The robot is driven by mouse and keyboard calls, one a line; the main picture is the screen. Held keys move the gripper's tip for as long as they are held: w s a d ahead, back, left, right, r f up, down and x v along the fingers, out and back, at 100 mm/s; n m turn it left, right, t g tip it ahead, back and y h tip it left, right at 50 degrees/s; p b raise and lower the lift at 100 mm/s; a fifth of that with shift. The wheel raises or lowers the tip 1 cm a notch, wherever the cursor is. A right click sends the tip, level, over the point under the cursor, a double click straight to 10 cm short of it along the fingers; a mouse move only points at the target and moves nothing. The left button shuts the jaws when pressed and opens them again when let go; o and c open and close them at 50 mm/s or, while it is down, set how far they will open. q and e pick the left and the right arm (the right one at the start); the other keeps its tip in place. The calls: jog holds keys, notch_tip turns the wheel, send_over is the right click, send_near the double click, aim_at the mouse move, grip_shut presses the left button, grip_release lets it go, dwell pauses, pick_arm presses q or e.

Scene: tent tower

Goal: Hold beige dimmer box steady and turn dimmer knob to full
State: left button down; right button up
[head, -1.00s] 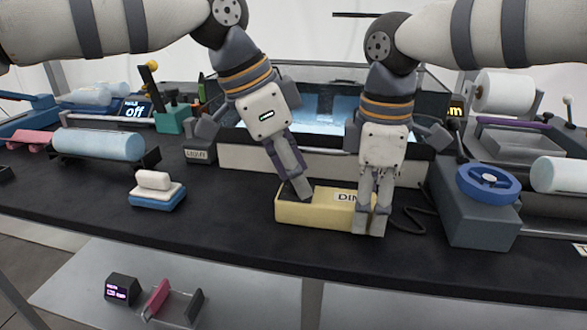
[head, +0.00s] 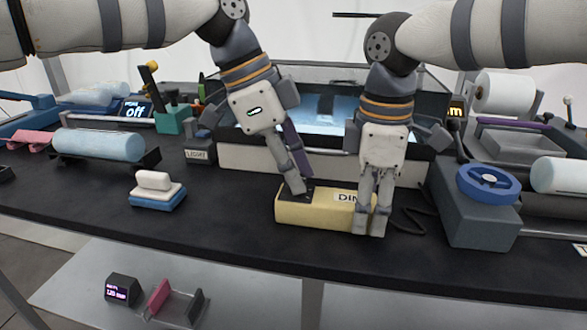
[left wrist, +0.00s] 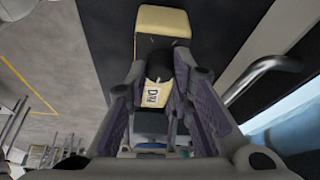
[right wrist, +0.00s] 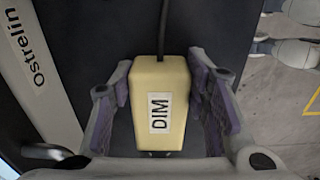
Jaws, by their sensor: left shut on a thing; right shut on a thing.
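The beige dimmer box (head: 325,214) lies on the black bench top near its front edge, with a white "DIM" label facing up. My right gripper (head: 368,231) points down around the box's right end; in the right wrist view its fingers stand on both sides of the box (right wrist: 172,88). My left gripper (head: 298,190) is tilted over the left end of the box, its fingertips at the top. In the left wrist view a dark round knob (left wrist: 159,66) sits between its fingers. The knob's pointer or setting is not readable.
A glass-walled tank (head: 270,158) stands behind the box. A grey block with a blue handwheel (head: 487,184) is at the right. A white-and-blue sponge-like block (head: 157,190) is at the left. A black cable (head: 408,218) runs from the box. The bench between sponge and box is clear.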

pick_arm(q)
jog(key=shift+m+g, duration=0.4)
jog(key=shift+m, duration=0.8)
jog(key=c, duration=1.4)
grip_release()
jog(key=v, duration=1.2)
jog(key=shift+w, duration=0.15)
pick_arm(e)
jog(key=o, duration=1.3)
